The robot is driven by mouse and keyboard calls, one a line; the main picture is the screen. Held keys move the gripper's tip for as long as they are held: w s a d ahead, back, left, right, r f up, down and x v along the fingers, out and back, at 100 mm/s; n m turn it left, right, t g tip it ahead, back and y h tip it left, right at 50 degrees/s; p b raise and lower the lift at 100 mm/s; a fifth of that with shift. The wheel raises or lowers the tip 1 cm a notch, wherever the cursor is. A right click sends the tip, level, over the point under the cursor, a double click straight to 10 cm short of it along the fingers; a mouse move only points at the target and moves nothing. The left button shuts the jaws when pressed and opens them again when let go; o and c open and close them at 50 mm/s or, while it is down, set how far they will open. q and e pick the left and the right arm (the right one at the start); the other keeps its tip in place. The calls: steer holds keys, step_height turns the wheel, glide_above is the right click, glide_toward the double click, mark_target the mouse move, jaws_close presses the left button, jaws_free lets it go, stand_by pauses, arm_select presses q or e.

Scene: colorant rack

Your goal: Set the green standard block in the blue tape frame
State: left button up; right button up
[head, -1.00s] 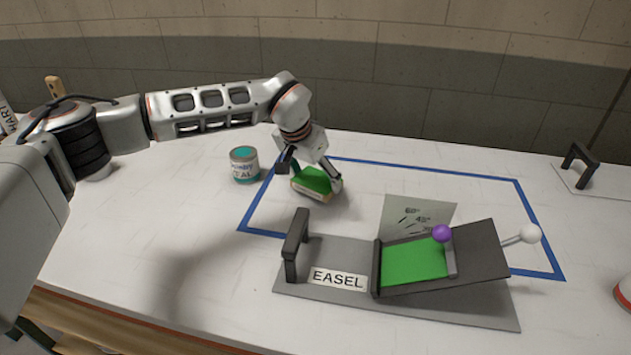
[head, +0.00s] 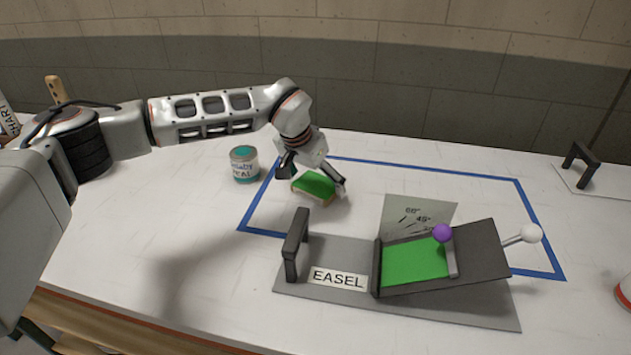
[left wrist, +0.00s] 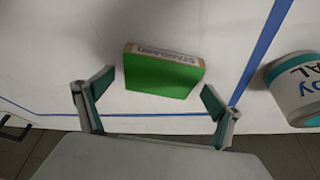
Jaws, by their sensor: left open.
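The green standard block (head: 314,184) has a green top face and wooden sides. It lies inside the back left corner of the blue tape frame (head: 430,169), apart from the tape, and appears to rest on the table. In the left wrist view the block (left wrist: 163,75) shows its "STANDARD" label on one side. My left gripper (head: 314,181) is just above the block with its fingers spread on either side. In the left wrist view the open fingers (left wrist: 158,87) stand clear of the block. My right gripper is not in view.
An easel (head: 335,296) with a green panel, purple knob and white-knobbed lever covers the frame's front part. A teal paint can (head: 244,165) stands left of the frame. A black handle (head: 578,163) is at the far right. The frame's back middle is clear.

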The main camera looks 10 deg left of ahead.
arm_select(q)
steer(key=p+v, duration=0.1)
steer(key=v, duration=1.1)
